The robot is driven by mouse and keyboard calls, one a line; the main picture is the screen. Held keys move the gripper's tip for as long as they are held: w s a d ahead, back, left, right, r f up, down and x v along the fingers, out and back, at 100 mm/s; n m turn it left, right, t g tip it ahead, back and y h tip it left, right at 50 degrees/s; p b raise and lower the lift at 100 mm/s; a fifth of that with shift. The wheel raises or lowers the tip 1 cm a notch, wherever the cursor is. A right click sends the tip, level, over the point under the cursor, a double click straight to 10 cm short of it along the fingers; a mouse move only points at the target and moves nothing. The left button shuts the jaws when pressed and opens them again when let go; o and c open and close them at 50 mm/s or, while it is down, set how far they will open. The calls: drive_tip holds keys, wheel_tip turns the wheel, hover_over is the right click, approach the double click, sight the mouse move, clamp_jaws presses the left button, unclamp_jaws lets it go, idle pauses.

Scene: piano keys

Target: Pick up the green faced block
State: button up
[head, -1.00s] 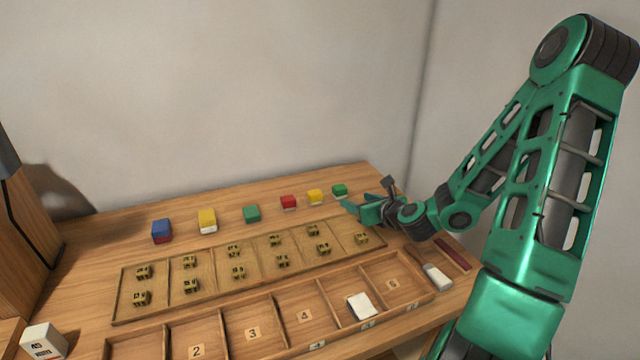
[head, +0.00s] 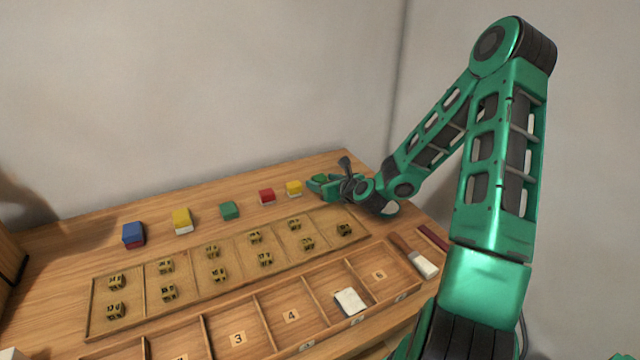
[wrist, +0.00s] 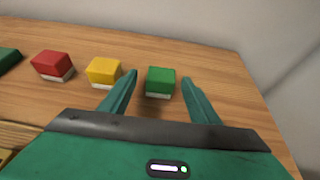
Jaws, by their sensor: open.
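A green-faced block (wrist: 160,80) with a white lower part stands on the table, in the wrist view between the two fingers of my gripper (wrist: 159,77). The fingers are open, with a gap on each side of the block. In the head view my gripper (head: 325,188) is at the right end of the block row, and it partly hides this block. A second green block (head: 229,210) stands mid-row in the head view; it also shows at the left edge of the wrist view (wrist: 8,59).
A yellow block (wrist: 104,71) is close beside the left finger, with a red block (wrist: 53,65) farther left. A wooden tray (head: 140,318) of small striped pieces and a numbered compartment tray (head: 262,333) lie in front. A brush (head: 424,266) lies at right.

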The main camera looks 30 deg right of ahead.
drive_tip(key=shift+x, duration=1.1)
drive_tip(key=c, duration=1.1)
drive_tip(key=shift+r, duration=0.2)
